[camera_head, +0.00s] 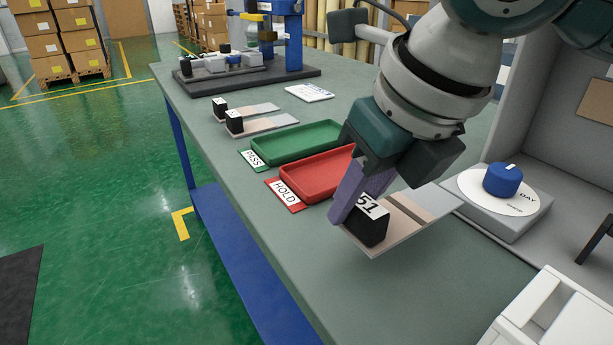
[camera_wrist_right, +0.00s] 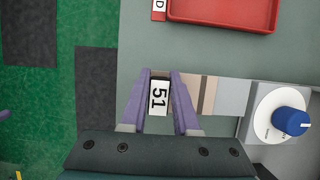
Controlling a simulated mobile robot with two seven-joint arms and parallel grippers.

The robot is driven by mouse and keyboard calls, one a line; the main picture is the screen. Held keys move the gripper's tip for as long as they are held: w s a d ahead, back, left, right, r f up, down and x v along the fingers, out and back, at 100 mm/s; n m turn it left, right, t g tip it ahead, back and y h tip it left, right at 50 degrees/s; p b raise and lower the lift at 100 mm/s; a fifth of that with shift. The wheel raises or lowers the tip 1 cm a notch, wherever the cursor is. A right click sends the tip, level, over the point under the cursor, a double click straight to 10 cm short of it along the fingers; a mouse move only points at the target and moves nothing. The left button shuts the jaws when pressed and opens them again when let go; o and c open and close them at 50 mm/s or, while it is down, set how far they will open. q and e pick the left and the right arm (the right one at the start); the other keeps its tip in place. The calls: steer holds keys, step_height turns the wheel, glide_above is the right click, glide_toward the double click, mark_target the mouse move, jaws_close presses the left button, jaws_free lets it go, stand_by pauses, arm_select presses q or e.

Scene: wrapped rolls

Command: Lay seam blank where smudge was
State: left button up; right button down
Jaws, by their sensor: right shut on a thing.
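The seam blank is a flat pale plate (camera_head: 437,200) with a brown band across it and a black block (camera_head: 370,226) marked 51 at one end. My right gripper (camera_head: 358,195) is shut on that black block, with one purple finger on each side. In the right wrist view the block (camera_wrist_right: 158,97) sits between the fingers, and the plate (camera_wrist_right: 232,97) extends right toward the dial. The plate is over the front part of the bench; I cannot tell whether it touches the surface. No smudge can be made out. My left gripper is not in view.
A red HOLD tray (camera_head: 284,187) and a green PASS tray (camera_head: 258,157) look empty. Two similar blanks (camera_head: 266,124) lie behind them. A blue dial (camera_head: 502,180) on a grey base stands right of the held plate. A white container (camera_head: 548,318) is at front right.

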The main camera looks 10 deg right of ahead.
mark_target(353, 229)
steer(key=shift+f+b, duration=0.4)
steer(key=shift+f, duration=1.6)
steer(key=shift+f, duration=0.1)
steer(key=c, duration=0.7)
jaws_free()
steer(key=shift+o, duration=0.2)
steer(key=p+v, duration=0.3)
steer(key=v, duration=0.8)
steer(key=shift+w, duration=0.2)
steer(key=shift+s+r, duration=0.35)
steer(key=shift+r, duration=0.3)
